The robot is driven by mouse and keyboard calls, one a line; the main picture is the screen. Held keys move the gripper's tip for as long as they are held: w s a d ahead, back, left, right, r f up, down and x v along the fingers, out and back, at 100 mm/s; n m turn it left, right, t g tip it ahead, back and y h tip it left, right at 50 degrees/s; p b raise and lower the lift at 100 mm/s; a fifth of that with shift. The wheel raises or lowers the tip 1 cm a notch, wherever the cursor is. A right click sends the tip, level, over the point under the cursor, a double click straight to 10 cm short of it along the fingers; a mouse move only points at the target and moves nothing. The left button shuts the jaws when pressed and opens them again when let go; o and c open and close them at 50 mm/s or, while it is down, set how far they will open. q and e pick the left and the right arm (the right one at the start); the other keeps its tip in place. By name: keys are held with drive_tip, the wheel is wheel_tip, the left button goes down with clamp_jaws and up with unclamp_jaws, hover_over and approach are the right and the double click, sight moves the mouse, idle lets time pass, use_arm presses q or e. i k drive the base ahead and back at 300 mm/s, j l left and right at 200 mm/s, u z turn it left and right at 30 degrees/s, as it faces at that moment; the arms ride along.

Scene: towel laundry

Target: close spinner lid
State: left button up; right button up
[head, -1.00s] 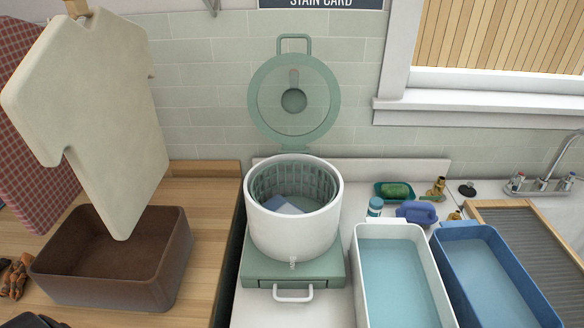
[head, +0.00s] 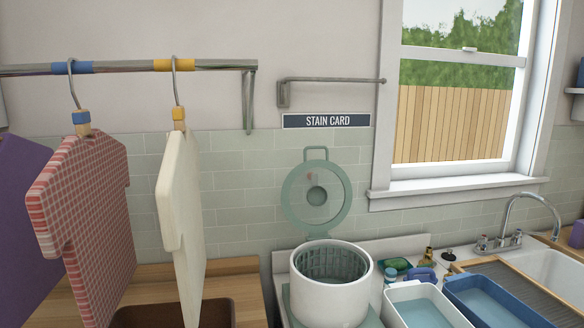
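The spinner (head: 330,303) is a round white tub with a green slatted basket (head: 331,262) inside. It stands on the counter right of the wooden worktop. Its round green lid (head: 296,206) is raised upright behind the tub, with a clear centre, a dark round knob and a loop handle at the top. The bottom of the basket is hidden from this angle. Neither of my grippers shows in the head view.
A cream shirt (head: 182,215) and a red checked shirt (head: 88,215) hang at left above a brown bin (head: 222,315). A white basin (head: 428,310) and a blue basin (head: 490,303) stand right of the spinner, near the sink tap (head: 512,215). A wall rail (head: 330,80) is above the lid.

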sight(320, 230)
drive_tip(key=i+l+u, duration=0.1)
drive_tip(key=i+l, duration=0.15)
drive_tip(key=l, duration=0.15)
drive_tip(key=i+l, duration=0.2)
drive_tip(key=l, duration=0.2)
drive_tip(key=i+l+u, duration=0.15)
drive_tip(key=l, duration=0.25)
drive_tip(key=i, duration=0.05)
